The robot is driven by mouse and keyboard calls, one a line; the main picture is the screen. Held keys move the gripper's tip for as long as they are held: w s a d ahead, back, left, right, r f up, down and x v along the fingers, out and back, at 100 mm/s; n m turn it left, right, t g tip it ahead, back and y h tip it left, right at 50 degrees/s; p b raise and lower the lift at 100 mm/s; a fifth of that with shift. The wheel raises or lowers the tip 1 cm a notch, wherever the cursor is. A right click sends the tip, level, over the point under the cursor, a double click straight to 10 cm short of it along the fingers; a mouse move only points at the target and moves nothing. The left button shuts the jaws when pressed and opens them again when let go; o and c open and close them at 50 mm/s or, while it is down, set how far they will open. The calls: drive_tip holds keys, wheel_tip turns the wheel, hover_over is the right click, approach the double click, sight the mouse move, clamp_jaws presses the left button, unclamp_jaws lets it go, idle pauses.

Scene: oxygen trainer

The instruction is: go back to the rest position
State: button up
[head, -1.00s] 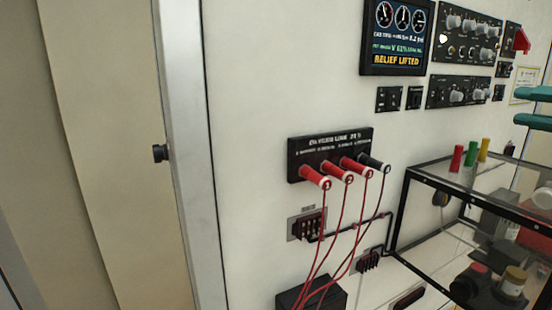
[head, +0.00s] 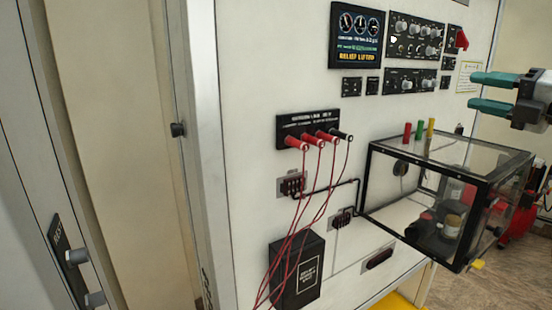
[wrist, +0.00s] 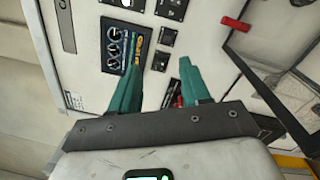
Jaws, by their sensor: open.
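My gripper (head: 492,92) is at the right edge of the head view, with its two green fingers spread apart and nothing between them. It is in the air to the right of the wall panel, above the clear box. In the wrist view my gripper (wrist: 160,72) also shows open and empty, with the panel behind the fingers. No marker of the rest position can be told in these frames.
The panel holds a gauge screen (head: 356,36) reading RELIEF LIFTED and a black block with red plugs (head: 307,128). A clear box with a black frame (head: 370,190) juts out below my gripper. Red cables (head: 318,200) hang down the panel. Wooden floor (head: 505,275) shows at lower right.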

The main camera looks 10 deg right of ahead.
drive_tip(key=w+a+r+m+t+h, duration=0.25)
drive_tip(key=a+m+t+h, duration=0.35)
drive_tip(key=a+m, duration=0.55)
drive_tip(key=s+a+f+m+g+h, duration=0.25)
drive_tip(key=f+m+g, duration=0.4)
drive_tip(key=f, duration=1.15)
drive_tip(key=s+a+f+m+g+h, duration=0.1)
drive_tip(key=s+a+f+m+g, duration=0.25)
drive_tip(key=f+m, duration=1.05)
drive_tip(key=s+a+f+n+g+y, duration=0.1)
drive_tip(key=s+a+f+n+g, duration=0.15)
drive_tip(key=s+f, duration=0.55)
drive_tip(key=s+a+f+n+g+y, duration=0.25)
drive_tip(key=s+f, duration=0.25)
drive_tip(key=f, duration=0.7)
drive_tip(key=s+f+g, duration=0.3)
drive_tip(key=s+f, duration=0.3)
drive_tip(key=s, duration=0.4)
drive_tip(key=s+f+g+b, duration=0.1)
drive_tip(key=s+f+g, duration=0.3)
drive_tip(key=s+f, duration=0.3)
drive_tip(key=s, duration=0.3)
drive_tip(key=shift+d+m+g+h, duration=0.2)
drive_tip(key=shift+m+g+h, duration=0.1)
drive_tip(key=shift+m, duration=0.1)
drive_tip(key=shift+d, duration=0.15)
drive_tip(key=shift+c, duration=0.4)
